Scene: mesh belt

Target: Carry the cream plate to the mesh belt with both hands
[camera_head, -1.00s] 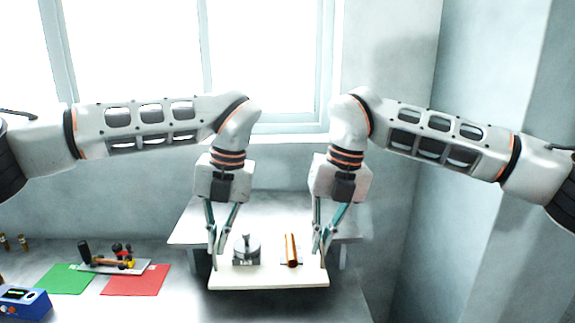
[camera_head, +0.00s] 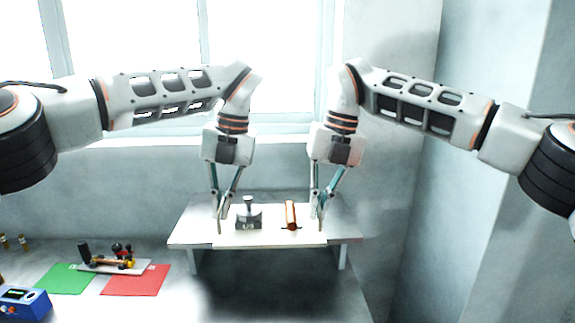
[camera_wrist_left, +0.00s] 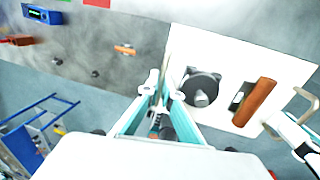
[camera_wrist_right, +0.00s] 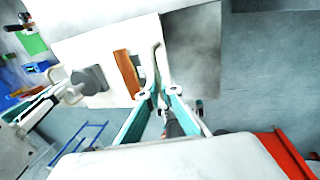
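The cream plate (camera_head: 270,238) is level between my two grippers and also shows in the left wrist view (camera_wrist_left: 225,50). A grey weight with a knob (camera_head: 248,215) and an orange-brown cylinder (camera_head: 290,214) stand on it. My left gripper (camera_head: 219,230) is shut on the plate's left side. My right gripper (camera_head: 320,228) is shut on its right side, at an upright handle (camera_wrist_right: 156,62). In the head view the plate overlaps the pale raised surface (camera_head: 188,236), perhaps the mesh belt; no mesh is discernible. I cannot tell whether they touch.
A green mat (camera_head: 66,279) and a red mat (camera_head: 136,280) lie left on the grey table, with a tray of small items (camera_head: 113,267) across them. A blue device (camera_head: 24,303) is at the front left. A wall and window stand behind.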

